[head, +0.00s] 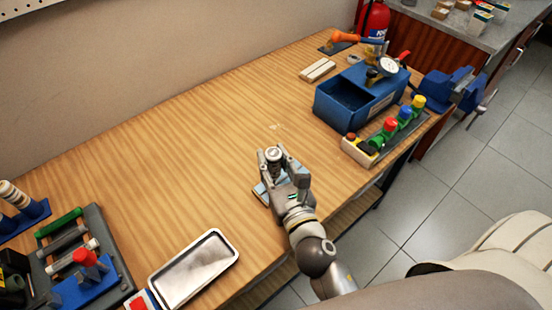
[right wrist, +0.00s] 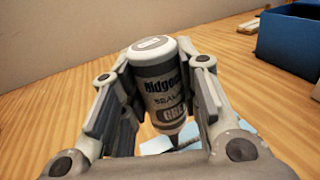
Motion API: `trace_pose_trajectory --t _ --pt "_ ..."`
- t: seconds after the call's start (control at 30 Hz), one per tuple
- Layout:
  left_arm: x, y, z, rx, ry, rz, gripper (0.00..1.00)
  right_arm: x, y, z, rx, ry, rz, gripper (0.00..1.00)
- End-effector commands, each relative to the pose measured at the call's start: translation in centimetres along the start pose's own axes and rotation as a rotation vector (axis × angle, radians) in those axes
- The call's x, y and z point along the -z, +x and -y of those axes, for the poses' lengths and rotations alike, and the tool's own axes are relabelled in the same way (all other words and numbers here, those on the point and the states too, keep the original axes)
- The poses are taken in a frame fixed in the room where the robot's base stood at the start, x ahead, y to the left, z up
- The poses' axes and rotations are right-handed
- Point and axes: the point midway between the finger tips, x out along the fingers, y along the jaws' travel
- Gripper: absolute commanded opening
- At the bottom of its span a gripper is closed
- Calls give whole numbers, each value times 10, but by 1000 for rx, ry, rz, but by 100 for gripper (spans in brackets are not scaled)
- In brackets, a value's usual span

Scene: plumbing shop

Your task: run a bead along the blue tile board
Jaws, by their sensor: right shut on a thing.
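My right gripper (head: 275,165) is shut on a sealant bottle (head: 273,154) near the middle of the workbench. In the right wrist view the gripper's fingers (right wrist: 165,100) clasp both sides of the bottle (right wrist: 165,90). Its grey and white label is partly readable, and its dark nozzle points down. The blue tile board (head: 260,192) lies on the bench under the gripper, mostly hidden by it. A pale blue part of the board shows below the nozzle in the right wrist view (right wrist: 188,139). I cannot tell whether the nozzle touches it. My left gripper is out of view.
A metal tray (head: 195,268) lies at the front edge. Racks of tools (head: 88,262) stand at the left. A blue box with a gauge (head: 345,113), a rack with coloured caps (head: 375,148) and a blue vise (head: 447,88) are at the right. The bench behind the gripper is clear.

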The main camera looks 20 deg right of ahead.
Motion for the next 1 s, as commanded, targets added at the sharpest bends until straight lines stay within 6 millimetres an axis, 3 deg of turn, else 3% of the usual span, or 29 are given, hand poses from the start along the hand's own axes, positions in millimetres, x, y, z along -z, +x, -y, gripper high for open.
trace_pose_trajectory --t 0.2,0.23,0.33,1.0 --pt "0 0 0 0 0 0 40 0 0 0 0 0 1 17" --pt "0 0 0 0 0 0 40 0 0 0 0 0 1 28" --pt "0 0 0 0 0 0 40 0 0 -1 0 1 1 17" --pt "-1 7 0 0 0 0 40 0 -6 -18 -1 1 0 17"
